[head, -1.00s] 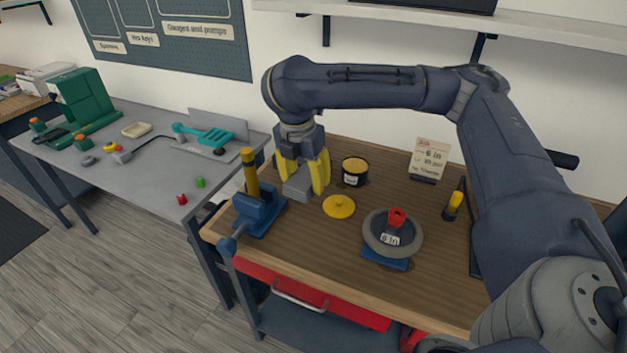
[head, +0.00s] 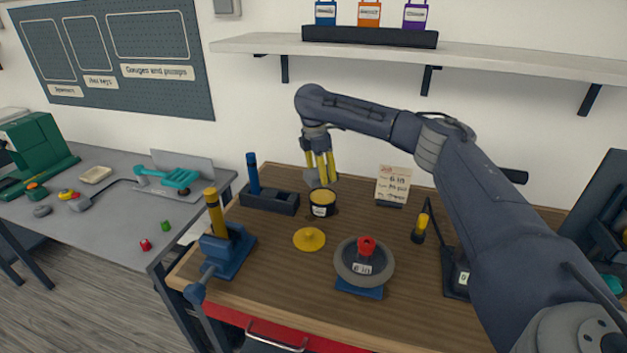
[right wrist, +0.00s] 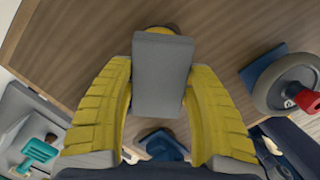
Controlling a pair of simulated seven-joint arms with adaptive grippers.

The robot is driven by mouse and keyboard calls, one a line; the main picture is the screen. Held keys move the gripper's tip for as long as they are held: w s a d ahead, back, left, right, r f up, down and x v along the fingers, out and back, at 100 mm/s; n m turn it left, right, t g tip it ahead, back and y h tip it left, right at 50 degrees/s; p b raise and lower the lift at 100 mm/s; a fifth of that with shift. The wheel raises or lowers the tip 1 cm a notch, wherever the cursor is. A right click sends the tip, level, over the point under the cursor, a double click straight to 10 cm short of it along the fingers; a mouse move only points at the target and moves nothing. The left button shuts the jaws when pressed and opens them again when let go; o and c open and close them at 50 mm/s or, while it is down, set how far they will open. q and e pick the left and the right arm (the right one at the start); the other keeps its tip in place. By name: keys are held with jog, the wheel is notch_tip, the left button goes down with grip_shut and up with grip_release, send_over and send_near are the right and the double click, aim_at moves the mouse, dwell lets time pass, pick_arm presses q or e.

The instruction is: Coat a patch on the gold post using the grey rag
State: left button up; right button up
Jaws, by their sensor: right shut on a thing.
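The gold post (head: 215,210) stands upright in a blue vise (head: 228,252) at the bench's front left. My right gripper (head: 320,178) is shut on the grey rag (head: 311,178), a small block-like pad. In the right wrist view the grey rag (right wrist: 161,75) sits between the yellow fingers (right wrist: 160,95). The gripper is at the back of the bench, over or just behind an open dark tin (head: 322,209) with a yellow top surface, well away from the post. I cannot tell whether the rag touches the tin. My left gripper is out of view.
A yellow lid (head: 309,239) lies in front of the tin. A wheel (head: 363,262) with a red hub stands to its right. A dark tray (head: 270,201) with a blue post (head: 253,173) sits behind the vise. A card stand (head: 392,184) is at the back. A shelf (head: 500,62) runs above.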

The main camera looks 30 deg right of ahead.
aim_at(324, 195)
jog(key=shift+w+d+f, duration=0.1)
jog(key=shift+d, duration=0.4)
jog(key=shift+a+f, duration=0.1)
jog(key=shift+f, duration=2.8)
jog(key=shift+f, duration=0.5)
jog(key=shift+r, duration=3.5)
